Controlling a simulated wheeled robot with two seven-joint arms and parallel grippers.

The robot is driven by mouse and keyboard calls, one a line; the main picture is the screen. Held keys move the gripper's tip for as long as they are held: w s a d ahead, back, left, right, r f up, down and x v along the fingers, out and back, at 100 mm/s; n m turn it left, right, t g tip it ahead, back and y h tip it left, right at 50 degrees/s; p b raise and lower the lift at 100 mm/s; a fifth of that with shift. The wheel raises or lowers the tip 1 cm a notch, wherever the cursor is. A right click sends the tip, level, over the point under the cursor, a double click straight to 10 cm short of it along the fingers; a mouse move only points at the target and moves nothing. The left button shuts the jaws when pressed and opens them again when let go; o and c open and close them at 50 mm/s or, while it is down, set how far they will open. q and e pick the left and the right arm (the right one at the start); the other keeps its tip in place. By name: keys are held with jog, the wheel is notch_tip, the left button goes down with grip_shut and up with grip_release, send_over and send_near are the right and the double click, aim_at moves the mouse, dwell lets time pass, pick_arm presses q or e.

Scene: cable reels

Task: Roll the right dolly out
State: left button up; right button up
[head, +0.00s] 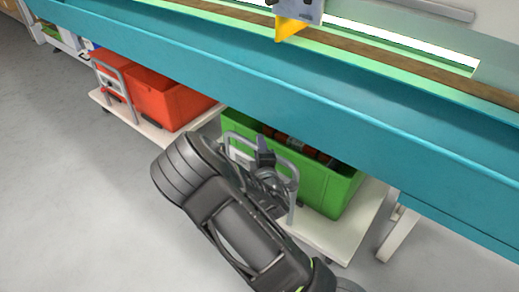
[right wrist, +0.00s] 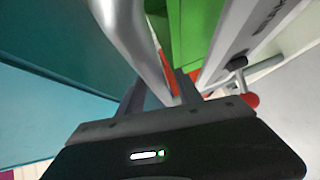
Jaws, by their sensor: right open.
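The right dolly (head: 338,232) is a low white platform under the teal bench, with a green crate (head: 335,190) on it. Its grey tubular handle (head: 294,185) stands at the near side of the crate. My right gripper (head: 265,158) is at this handle, its fingers open and pointing toward the crate. In the right wrist view the handle tube (right wrist: 128,35) runs down toward the open fingers of the gripper (right wrist: 160,92); whether it lies fully between them is hard to tell. The green crate (right wrist: 198,30) shows beyond. My left gripper is out of view.
The left dolly (head: 130,118) holds a red crate (head: 165,98) and has its own grey handle. The teal bench (head: 300,100) overhangs both dollies. A white bench leg (head: 392,235) stands right of the right dolly. Grey floor (head: 80,190) in front is clear.

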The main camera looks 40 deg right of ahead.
grip_shut()
dwell(0.3)
dwell(1.1)
